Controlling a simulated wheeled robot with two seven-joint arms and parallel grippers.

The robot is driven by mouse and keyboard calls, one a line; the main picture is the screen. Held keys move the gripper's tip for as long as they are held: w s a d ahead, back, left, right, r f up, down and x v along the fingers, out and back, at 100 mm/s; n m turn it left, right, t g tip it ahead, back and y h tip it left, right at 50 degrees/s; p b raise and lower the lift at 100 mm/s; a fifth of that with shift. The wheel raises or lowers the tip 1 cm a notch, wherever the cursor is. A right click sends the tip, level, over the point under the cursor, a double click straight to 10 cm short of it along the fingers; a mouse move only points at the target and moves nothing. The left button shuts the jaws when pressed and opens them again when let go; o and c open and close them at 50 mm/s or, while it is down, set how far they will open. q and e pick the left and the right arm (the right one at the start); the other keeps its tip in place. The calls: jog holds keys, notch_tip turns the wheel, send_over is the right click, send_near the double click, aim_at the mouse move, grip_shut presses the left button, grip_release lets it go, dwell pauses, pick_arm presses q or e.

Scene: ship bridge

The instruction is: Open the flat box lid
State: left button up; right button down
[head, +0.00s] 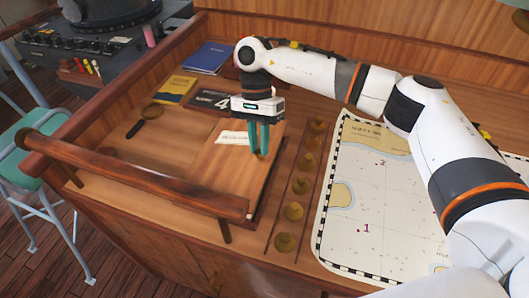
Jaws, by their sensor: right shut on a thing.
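The flat wooden box (213,178) lies on the desk, left of a row of brass knobs. Its lid looks level and closed, and a white label (233,138) lies on its far part. My right gripper (259,150) points down over the lid's right part, beside the label. Its teal fingers are close together and shut on a part of the lid. What lies between the fingertips is mostly hidden by them. My left gripper is not in view.
A wooden rail (140,177) runs along the desk's front left edge. Brass knobs (300,186) line the box's right side, then a nautical chart (375,200). Books (207,57), a yellow booklet (176,90) and a magnifying glass (152,111) lie behind and left.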

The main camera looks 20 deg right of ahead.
jog(key=r, duration=0.1)
jog(key=w+a+r+h+p, duration=0.1)
jog(key=shift+a+r+g, duration=0.2)
jog(key=shift+r+g, duration=0.2)
jog(key=shift+w+a+r+m+g+h+p, duration=0.2)
jog(key=shift+a+r+h+p, duration=0.25)
jog(key=shift+p, duration=0.5)
jog(key=shift+w+a+r+m+g+h+p, duration=0.1)
jog(key=shift+w+a+r+g+h+p, duration=0.3)
jog(key=shift+p, duration=0.6)
jog(key=shift+w+a+r+m+g+h+p, duration=0.15)
jog(key=shift+a+r+h+p, duration=0.15)
jog(key=shift+r+p, duration=0.5)
jog(key=shift+f, duration=0.25)
jog(key=c, duration=1.3)
grip_release()
notch_tip(320, 180, up, 10)
jog(key=p, duration=0.1)
send_over(246, 154)
jog(key=shift+w+a, duration=0.35)
jog(key=shift+a, duration=0.05)
jog(key=shift+c, duration=0.3)
